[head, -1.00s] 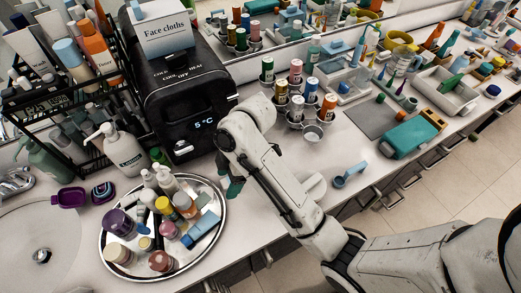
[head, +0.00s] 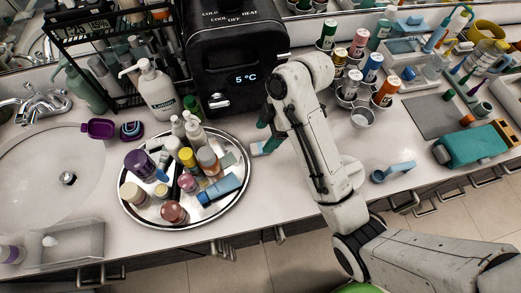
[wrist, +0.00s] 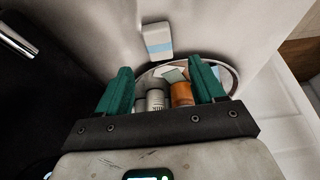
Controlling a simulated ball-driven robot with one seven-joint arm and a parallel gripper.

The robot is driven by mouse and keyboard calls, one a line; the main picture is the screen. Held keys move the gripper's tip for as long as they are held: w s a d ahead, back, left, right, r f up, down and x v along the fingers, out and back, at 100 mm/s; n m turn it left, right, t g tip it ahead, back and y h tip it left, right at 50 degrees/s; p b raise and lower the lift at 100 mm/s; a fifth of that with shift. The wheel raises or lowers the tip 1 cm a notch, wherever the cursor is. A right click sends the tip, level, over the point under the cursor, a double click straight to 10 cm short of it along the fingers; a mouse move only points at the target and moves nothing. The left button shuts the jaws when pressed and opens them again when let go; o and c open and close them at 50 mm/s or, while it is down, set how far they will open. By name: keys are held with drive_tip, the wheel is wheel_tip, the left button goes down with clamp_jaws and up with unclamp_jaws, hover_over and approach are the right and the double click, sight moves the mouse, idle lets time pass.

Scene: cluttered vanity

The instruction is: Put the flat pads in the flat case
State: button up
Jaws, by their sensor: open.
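My gripper (head: 271,138) is open and empty above the counter, right of the round tray; its teal fingers also show in the wrist view (wrist: 160,70). A small flat pale-and-blue piece (head: 264,148) lies on the counter by the fingertips; it also shows in the wrist view (wrist: 158,42), beyond the fingers. I cannot tell whether it is a pad or the case. Thin pale flat pieces (wrist: 174,75) show on the tray in the wrist view, possibly pads. A pale-green flat piece (head: 228,161) lies at the tray's right side. I cannot identify the flat case surely.
A black cooler (head: 232,45) stands behind. A clear box (head: 70,245) is at the front left. Some counter right of the tray is clear.

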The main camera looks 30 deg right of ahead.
sight(257, 147)
drive_tip(key=shift+a+f+b, duration=0.2)
drive_tip(key=shift+f+b, duration=0.35)
drive_tip(key=shift+f, duration=0.1)
drive_tip(key=shift+x, duration=2.15)
drive_tip(key=c, duration=1.2)
drive_tip(key=shift+r, duration=0.15)
